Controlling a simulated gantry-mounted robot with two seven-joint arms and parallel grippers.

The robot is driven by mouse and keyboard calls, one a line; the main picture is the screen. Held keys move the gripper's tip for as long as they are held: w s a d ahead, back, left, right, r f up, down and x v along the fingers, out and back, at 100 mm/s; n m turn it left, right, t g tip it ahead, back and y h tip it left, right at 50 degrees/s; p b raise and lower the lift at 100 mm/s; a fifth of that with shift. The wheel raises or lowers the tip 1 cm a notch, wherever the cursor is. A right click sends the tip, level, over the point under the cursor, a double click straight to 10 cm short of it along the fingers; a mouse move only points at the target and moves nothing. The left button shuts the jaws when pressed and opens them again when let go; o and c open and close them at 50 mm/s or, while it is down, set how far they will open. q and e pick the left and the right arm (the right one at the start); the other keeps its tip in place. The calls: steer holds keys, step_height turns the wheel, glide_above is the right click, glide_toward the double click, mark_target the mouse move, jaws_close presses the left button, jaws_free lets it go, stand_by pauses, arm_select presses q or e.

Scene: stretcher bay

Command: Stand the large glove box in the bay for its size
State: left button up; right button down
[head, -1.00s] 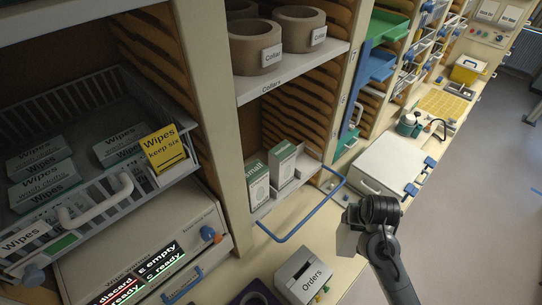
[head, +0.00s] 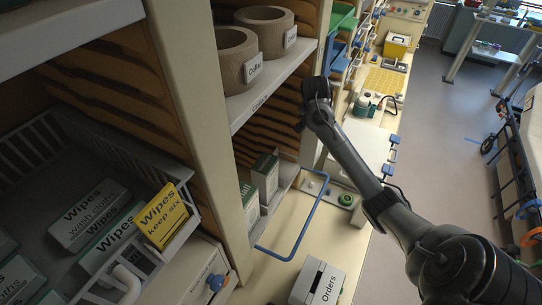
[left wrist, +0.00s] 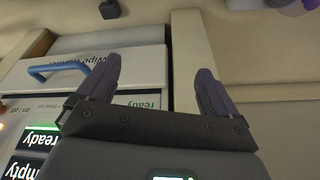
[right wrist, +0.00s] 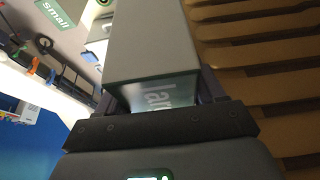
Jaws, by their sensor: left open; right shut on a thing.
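The large glove box (right wrist: 150,40) is a pale grey-green carton with a green patch whose lettering starts "lar". My right gripper (right wrist: 160,92) is shut on it in the right wrist view. In the head view my right gripper (head: 314,100) is beside the upright post at the collar shelf's right end; the held box cannot be made out there. Two glove boxes, a rear one (head: 266,180) and a front one (head: 249,208), stand upright on the low shelf under the collars. My left gripper (left wrist: 155,85) is open and empty, facing a wipe warmer front (left wrist: 130,70).
A blue rail (head: 298,245) sticks out before the low shelf. Ridged wooden walls (right wrist: 270,60) run close beside the held box. A collar shelf (head: 285,75) is above. An Orders box (head: 318,283) and a wipes basket (head: 180,255) are at the front.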

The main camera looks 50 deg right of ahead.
steer(key=w+a+f+p, duration=0.2)
steer(key=w+a+f, duration=0.1)
steer(key=w+f, duration=0.7)
steer(key=shift+a+f, duration=0.15)
steer(key=shift+f, duration=0.05)
steer(key=shift+w+f, duration=0.1)
steer(key=shift+f, duration=0.05)
steer(key=shift+c, duration=0.6)
jaws_free()
